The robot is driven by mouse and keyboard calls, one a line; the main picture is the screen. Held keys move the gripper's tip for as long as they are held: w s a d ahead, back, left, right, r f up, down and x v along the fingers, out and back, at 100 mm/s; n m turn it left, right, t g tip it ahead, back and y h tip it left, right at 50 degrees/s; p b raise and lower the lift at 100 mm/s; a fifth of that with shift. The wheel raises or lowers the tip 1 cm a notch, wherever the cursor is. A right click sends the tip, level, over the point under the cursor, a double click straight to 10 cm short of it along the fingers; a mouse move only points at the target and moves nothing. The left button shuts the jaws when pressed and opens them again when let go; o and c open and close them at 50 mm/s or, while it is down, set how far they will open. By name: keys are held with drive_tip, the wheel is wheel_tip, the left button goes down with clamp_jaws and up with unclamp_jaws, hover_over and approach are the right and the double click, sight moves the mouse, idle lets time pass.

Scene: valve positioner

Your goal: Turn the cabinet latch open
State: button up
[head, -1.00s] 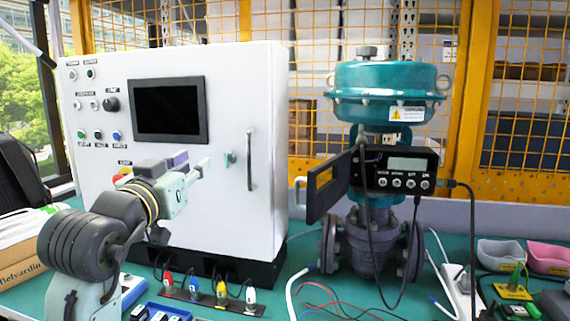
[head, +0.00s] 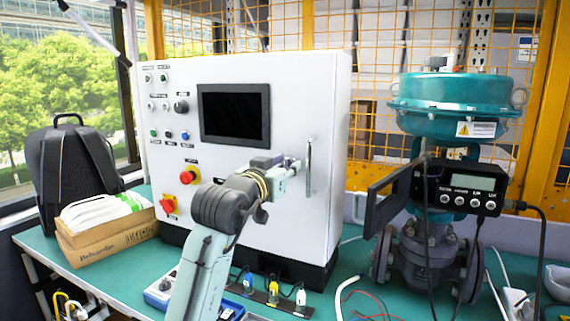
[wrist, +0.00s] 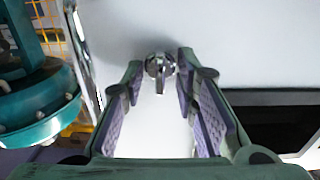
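The cabinet latch (wrist: 160,68) is a small round metal knob with a short tab on the white cabinet door (head: 300,95). In the wrist view its tab points down the picture, towards the camera. My gripper (wrist: 160,72) is open, with one purple-padded finger on each side of the latch. The fingertips are close to the knob; I cannot tell whether they touch it. In the head view my gripper (head: 292,164) is at the door, just left of the vertical handle (head: 309,167), and hides the latch.
The dark screen (head: 234,113) and red knobs (head: 188,175) are on the cabinet front. A teal valve actuator (head: 450,100) with a positioner (head: 460,190) stands to the right. A backpack (head: 75,165) and boxes (head: 108,240) are at left. Cable plugs (head: 273,291) lie in front.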

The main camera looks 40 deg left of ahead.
drive_tip(key=shift+c, duration=0.5)
clamp_jaws()
drive_tip(key=shift+f+m+b, duration=0.15)
drive_tip(key=shift+m+b, duration=0.8)
drive_tip(key=shift+m, duration=0.25)
drive_tip(key=m+b, duration=0.2)
drive_tip(key=m, duration=0.2)
drive_tip(key=m+b, duration=0.2)
drive_tip(key=m, duration=0.3)
drive_tip(key=shift+m+b, duration=0.35)
drive_tip(key=shift+m, duration=0.05)
drive_tip(key=m, duration=0.2)
drive_tip(key=m+b, duration=0.1)
drive_tip(key=m, duration=0.2)
drive_tip(key=shift+d+r+m, duration=0.1)
drive_tip(key=shift+r+m, duration=0.1)
drive_tip(key=shift+m, duration=0.1)
drive_tip(key=shift+o, duration=0.5)
unclamp_jaws()
drive_tip(key=shift+w+f, duration=0.1)
